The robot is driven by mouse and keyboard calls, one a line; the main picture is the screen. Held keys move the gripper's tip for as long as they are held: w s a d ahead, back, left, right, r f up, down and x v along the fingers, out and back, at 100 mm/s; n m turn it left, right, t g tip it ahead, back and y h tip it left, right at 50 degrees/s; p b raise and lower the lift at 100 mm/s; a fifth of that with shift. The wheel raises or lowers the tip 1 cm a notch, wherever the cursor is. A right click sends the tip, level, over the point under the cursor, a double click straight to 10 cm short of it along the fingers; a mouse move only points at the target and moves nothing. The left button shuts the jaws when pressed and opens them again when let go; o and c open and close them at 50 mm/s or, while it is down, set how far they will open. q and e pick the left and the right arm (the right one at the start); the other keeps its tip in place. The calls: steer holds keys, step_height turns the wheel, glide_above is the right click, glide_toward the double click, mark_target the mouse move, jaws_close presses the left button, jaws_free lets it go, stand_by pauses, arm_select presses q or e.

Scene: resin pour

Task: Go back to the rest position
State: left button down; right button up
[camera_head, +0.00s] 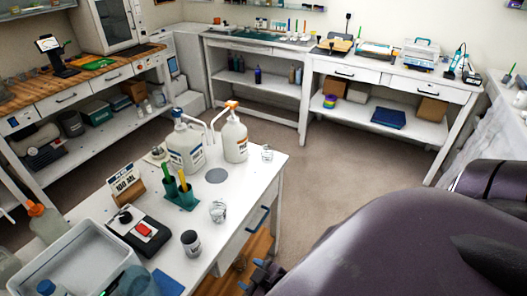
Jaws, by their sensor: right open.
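My right arm fills the lower right of the head view, large and dark. My right gripper (262,277) shows at the bottom edge, just off the right side of the white table (235,205). It is open, and I see nothing between its fingers; its lower part is cut off by the frame. My left gripper is not in view. On the table stand a white pump jug with a blue cap (186,147) and one with an orange cap (234,138). Two clear cups (267,153) (218,211) stand apart near the right side.
A black scale (139,232), a "100 ML" sign (126,184), a green holder with sticks (180,195), a dark jar (191,243) and a grey tray (75,262) crowd the table's left. Benches line the walls. The floor (325,165) between is clear.

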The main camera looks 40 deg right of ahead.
steer(key=shift+s+d+f+m+h, duration=0.15)
steer(key=shift+s+d+m, duration=0.15)
steer(key=shift+d+m, duration=0.45)
steer(key=shift+s+d+r+m+h, duration=0.15)
steer(key=shift+s+d+m, duration=0.15)
steer(key=shift+d+m, duration=0.45)
steer(key=shift+f, duration=0.15)
